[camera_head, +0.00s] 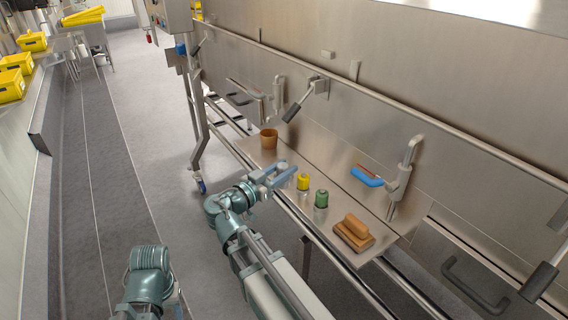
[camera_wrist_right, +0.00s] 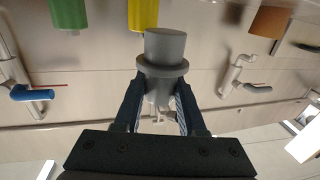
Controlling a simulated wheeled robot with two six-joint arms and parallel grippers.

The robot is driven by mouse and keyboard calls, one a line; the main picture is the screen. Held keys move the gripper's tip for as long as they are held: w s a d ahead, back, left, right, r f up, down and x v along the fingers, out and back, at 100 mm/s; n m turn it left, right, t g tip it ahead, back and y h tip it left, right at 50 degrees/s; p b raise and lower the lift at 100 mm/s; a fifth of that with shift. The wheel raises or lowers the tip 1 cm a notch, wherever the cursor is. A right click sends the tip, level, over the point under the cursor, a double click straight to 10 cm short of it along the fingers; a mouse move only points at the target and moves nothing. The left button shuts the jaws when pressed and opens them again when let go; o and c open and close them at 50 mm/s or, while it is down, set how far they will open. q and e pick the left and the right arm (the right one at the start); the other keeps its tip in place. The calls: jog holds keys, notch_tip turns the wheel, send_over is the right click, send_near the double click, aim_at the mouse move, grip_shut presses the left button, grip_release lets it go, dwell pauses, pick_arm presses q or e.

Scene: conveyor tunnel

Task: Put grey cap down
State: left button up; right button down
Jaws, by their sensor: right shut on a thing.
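My right gripper (camera_head: 274,176) is shut on a small grey cap (camera_head: 282,166), held at the shelf's front edge, left of the yellow-capped container (camera_head: 303,182). In the right wrist view, the dark fingers of my right gripper (camera_wrist_right: 158,92) pinch the grey cap (camera_wrist_right: 165,52), which has a round top and a wider flange. Whether the cap touches the shelf, I cannot tell. A green-capped container (camera_head: 321,198) stands to the right of the yellow one. My left arm is at the lower left, with its gripper not visible.
Lever handles stick out from the steel wall behind. A rail runs along the shelf's front.

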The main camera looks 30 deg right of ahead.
aim_at(284, 165)
jog(key=shift+r, duration=0.15)
notch_tip(284, 165, up, 13)
jog(key=p, duration=1.3)
jog(key=shift+s, duration=0.1)
dwell(0.4)
